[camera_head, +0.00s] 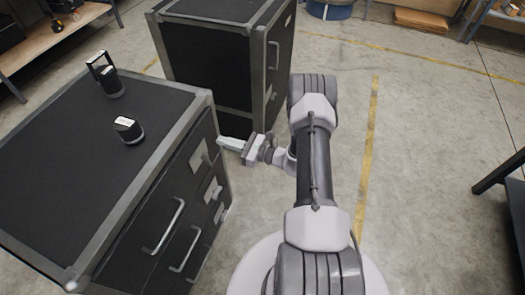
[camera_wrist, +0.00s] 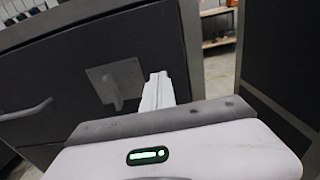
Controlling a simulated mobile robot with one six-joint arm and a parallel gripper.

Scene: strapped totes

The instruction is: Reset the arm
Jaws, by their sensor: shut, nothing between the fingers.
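My arm (camera_head: 316,165) reaches forward and bends left in the head view. My gripper (camera_head: 224,142) points left, close to the upper part of the front of the near black cabinet (camera_head: 60,130). In the wrist view my gripper (camera_wrist: 158,90) is shut, its pale fingers together with nothing held. Behind them are the cabinet's dark face, a square latch plate (camera_wrist: 117,83) and a handle at the left. I cannot tell whether the fingertips touch the cabinet.
Two small black devices (camera_head: 128,129) (camera_head: 105,75) stand on the near cabinet. A second black cabinet (camera_head: 212,66) stands close beyond my gripper. Clear concrete floor (camera_head: 430,150) with yellow lines lies right of my arm. A dark-legged table (camera_head: 500,172) stands at the right edge.

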